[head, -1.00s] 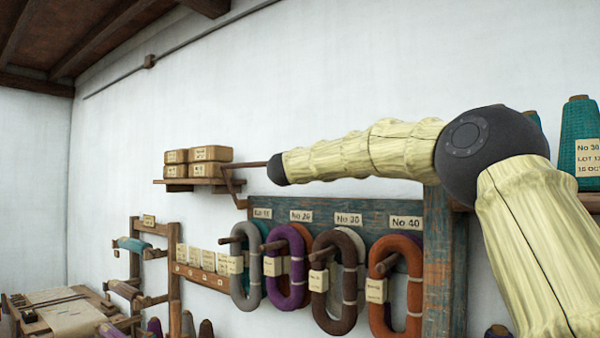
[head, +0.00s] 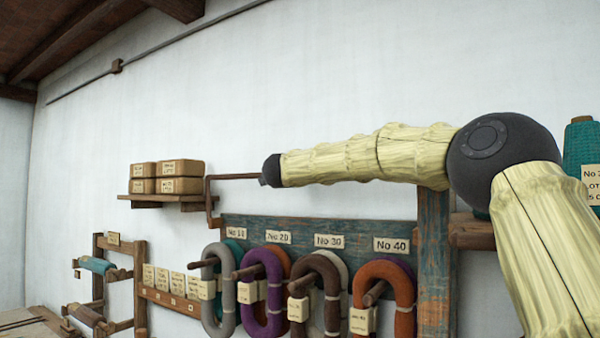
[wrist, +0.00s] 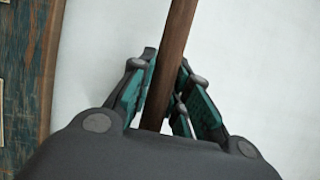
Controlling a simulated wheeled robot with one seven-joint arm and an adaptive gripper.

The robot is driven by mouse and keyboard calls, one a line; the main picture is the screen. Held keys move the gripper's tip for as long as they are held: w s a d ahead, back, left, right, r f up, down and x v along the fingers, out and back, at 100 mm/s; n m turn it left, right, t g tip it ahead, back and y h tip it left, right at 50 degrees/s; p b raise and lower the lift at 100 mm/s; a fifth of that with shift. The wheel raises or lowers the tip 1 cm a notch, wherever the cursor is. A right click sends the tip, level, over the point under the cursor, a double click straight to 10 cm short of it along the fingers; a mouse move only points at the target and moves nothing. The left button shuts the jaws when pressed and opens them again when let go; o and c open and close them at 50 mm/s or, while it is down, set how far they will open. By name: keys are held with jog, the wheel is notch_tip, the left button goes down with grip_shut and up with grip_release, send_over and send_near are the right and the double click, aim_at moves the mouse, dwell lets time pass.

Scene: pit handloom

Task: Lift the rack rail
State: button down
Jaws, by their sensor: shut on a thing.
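The rack rail (head: 236,177) is a thin brown bar above the skein rack. In the head view its left end bends down toward the blue-green rack board (head: 240,222), and its right part is hidden behind my arm. In the wrist view the rail (wrist: 178,30) runs up the picture between the teal-padded fingers. My gripper (wrist: 165,72) is shut on it, with a finger on each side. I cannot tell whether the rail's left end touches the board.
Skeins in grey, purple, brown and orange (head: 380,290) hang on pegs below the rail. A shelf (head: 130,199) with boxes (head: 180,177) is left of it. A teal yarn cone (head: 582,150) stands at the right.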

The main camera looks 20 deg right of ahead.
jog(key=shift+w+d, duration=0.35)
jog(key=shift+f, duration=0.15)
dwell(0.3)
jog(key=c, duration=1.5)
grip_release()
jog(key=shift+d, duration=0.1)
jog(key=shift+o, duration=0.9)
jog(key=shift+w+d, duration=0.1)
jog(key=shift+w, duration=0.05)
jog(key=v, duration=1.2)
